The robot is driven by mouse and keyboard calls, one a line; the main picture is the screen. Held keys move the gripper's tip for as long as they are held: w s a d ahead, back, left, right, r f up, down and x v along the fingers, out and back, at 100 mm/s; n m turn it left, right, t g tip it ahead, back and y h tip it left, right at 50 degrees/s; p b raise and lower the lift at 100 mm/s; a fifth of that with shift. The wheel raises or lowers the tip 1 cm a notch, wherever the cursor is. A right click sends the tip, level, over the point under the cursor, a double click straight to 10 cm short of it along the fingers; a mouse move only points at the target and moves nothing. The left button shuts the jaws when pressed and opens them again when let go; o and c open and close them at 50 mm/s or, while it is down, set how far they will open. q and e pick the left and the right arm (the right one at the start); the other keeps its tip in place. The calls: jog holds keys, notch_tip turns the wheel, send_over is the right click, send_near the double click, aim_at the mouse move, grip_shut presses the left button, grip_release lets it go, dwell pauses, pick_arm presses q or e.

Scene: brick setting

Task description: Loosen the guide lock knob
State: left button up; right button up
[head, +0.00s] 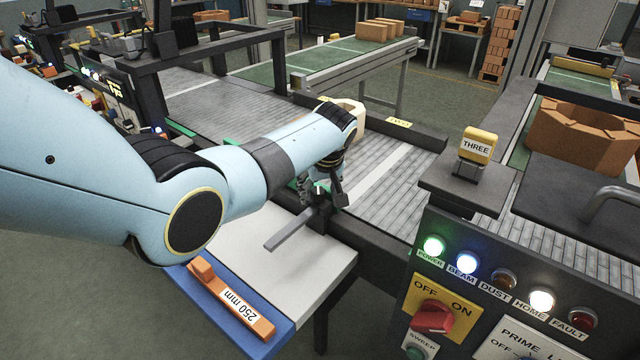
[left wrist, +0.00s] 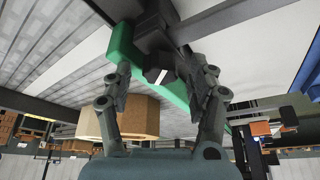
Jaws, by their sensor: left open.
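The guide lock knob (left wrist: 158,68) is a dark, faceted piece with a white mark, seen in the left wrist view on a black bracket beside a green guide rail (left wrist: 124,48). My left gripper (left wrist: 162,80) is open, with one finger on each side of the knob; I cannot tell whether either finger touches it. In the head view my left gripper (head: 322,192) is low over the near edge of the conveyor, and it and the arm largely hide the knob. A grey bar (head: 289,233) sticks out toward the front there. My right gripper is not in view.
A control panel (head: 500,290) with lamps and a red switch stands at right.

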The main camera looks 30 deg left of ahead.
pick_arm(q)
jog(key=v, duration=1.2)
